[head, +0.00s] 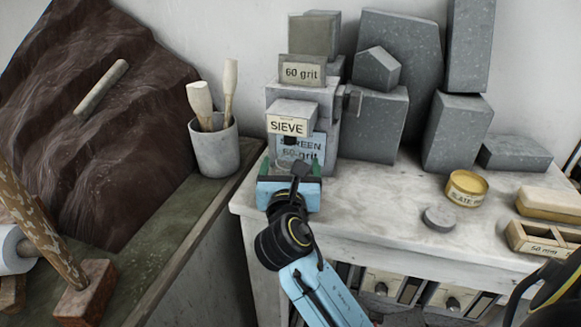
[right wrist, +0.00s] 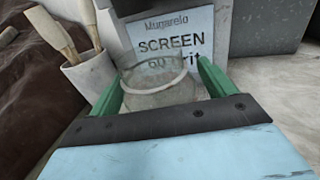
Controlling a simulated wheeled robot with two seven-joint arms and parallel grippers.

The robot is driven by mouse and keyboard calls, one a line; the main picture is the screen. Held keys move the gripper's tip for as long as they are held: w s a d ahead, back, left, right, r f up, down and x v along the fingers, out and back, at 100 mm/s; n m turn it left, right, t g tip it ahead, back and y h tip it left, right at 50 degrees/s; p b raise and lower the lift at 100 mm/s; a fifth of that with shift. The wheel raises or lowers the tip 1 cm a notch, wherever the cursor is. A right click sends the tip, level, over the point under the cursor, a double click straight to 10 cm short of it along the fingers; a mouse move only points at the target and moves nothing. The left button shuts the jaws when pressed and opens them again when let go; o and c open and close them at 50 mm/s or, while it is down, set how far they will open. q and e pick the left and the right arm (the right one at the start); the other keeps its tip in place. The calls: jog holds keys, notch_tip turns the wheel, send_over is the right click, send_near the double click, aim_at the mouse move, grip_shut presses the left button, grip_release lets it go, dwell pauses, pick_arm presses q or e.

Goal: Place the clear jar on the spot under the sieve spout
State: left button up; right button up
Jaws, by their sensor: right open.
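The clear jar (right wrist: 158,88) shows in the right wrist view, upright between the two green fingers of my right gripper (right wrist: 161,78), in front of the screen label. The fingers are apart, with a narrow gap visible beside the jar. In the head view my right gripper (head: 291,168) is low at the front of the sieve (head: 291,108), just below its dark spout (head: 290,139). There the gripper and wrist hide the jar and the spot. I cannot tell how exactly the jar is centred on the spot. My left gripper is not in view.
Grey stone blocks (head: 373,125) stand right of the sieve. A yellow tin (head: 467,188) and a round grey disc (head: 439,219) lie on the pale bench top (head: 370,215). A brush cup (head: 214,148) stands on the left ledge. The bench front right of my gripper is clear.

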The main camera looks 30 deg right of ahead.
jog(key=shift+s+a+r, duration=0.1)
jog(key=shift+r, duration=0.05)
jog(key=v, duration=1.1)
jog(key=shift+s+a, duration=0.2)
jog(key=shift+s, duration=0.1)
dwell(0.8)
